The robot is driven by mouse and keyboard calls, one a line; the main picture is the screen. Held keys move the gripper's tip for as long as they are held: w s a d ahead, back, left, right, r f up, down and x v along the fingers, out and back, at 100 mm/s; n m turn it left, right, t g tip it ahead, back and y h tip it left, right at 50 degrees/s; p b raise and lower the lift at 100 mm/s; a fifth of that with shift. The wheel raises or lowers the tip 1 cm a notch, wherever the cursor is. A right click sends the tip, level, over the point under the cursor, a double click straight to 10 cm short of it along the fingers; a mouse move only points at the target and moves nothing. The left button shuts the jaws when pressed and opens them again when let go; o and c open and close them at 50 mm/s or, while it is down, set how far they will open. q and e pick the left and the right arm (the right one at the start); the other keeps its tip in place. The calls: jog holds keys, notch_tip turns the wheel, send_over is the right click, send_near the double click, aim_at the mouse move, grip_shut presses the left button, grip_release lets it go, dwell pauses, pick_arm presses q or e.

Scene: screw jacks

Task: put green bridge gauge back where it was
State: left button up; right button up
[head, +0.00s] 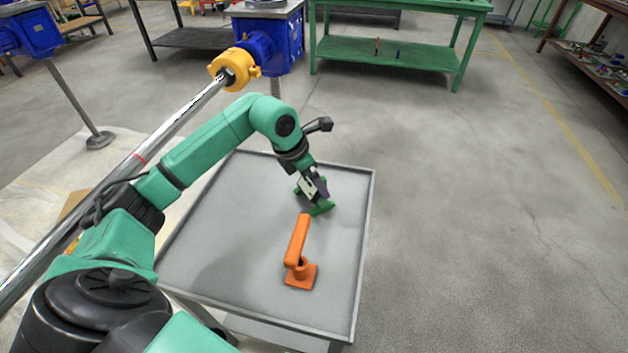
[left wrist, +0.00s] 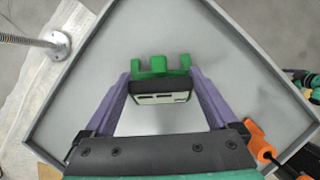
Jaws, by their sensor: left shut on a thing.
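The green bridge gauge (head: 321,208) is at the far part of the grey tray table (head: 220,225), partly hidden by my left gripper (head: 314,190). In the left wrist view the gauge (left wrist: 158,66) shows its green prongs and a dark block with a pale, slotted face. It sits between the purple fingers of my left gripper (left wrist: 163,92), which is shut on it. I cannot tell whether the gauge touches the tray surface. My right gripper is not in view.
An orange gauge (head: 298,252) stands on the tray nearer to me; it also shows in the left wrist view (left wrist: 260,140). The tray has a raised rim. A long shiny screw (head: 180,120) with a yellow collar (head: 236,68) runs along the left. A green bench (head: 395,52) stands behind.

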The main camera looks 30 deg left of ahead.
pick_arm(q)
jog(key=shift+f, duration=0.2)
jog(key=o, duration=1.4)
jog(key=shift+o, duration=0.2)
jog(key=v, duration=1.2)
